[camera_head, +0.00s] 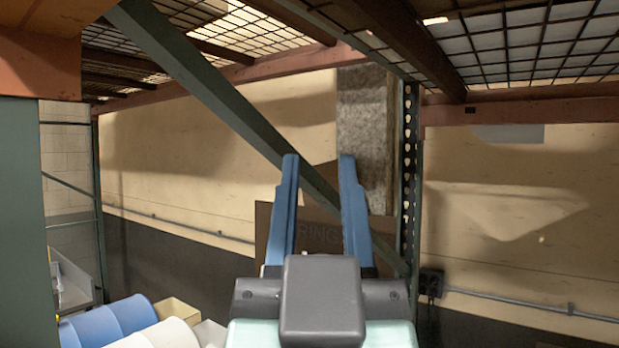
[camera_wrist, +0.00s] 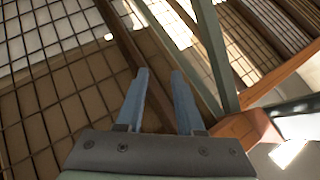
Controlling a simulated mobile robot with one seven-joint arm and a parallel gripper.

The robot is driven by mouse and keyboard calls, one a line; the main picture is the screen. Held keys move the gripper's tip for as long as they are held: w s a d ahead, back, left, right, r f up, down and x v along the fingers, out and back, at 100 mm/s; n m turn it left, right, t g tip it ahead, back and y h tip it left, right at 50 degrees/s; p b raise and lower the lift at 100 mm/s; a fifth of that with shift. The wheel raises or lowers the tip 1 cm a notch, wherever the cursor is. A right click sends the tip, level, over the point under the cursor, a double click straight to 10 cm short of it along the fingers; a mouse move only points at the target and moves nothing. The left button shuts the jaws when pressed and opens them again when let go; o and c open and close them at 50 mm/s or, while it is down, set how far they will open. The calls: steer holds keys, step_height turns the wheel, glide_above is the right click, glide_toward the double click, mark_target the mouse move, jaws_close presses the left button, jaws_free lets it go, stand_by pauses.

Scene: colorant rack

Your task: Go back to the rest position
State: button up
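My gripper (camera_head: 319,160) is at the bottom middle of the head view, with its two blue fingers pointing up and apart. Nothing is between the fingers. In the wrist view my gripper (camera_wrist: 157,72) also shows open and empty, with wire mesh shelving and beams beyond the fingers. A cardboard box (camera_head: 310,236) with partly hidden lettering shows behind the fingers in the head view.
A green diagonal brace (camera_head: 205,85) crosses behind my gripper. An orange beam and wire mesh shelf (camera_head: 520,40) are overhead. A green upright (camera_head: 22,210) stands close at left. Blue rolls (camera_head: 108,320) and a small tan box (camera_head: 176,309) lie low left.

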steer(key=shift+t+y, duration=0.4)
steer(key=shift+t, duration=0.5)
steer(key=s+r, duration=0.3)
steer(key=shift+s+a, duration=0.3)
steer(key=shift+a, duration=0.05)
steer(key=shift+f, duration=0.1)
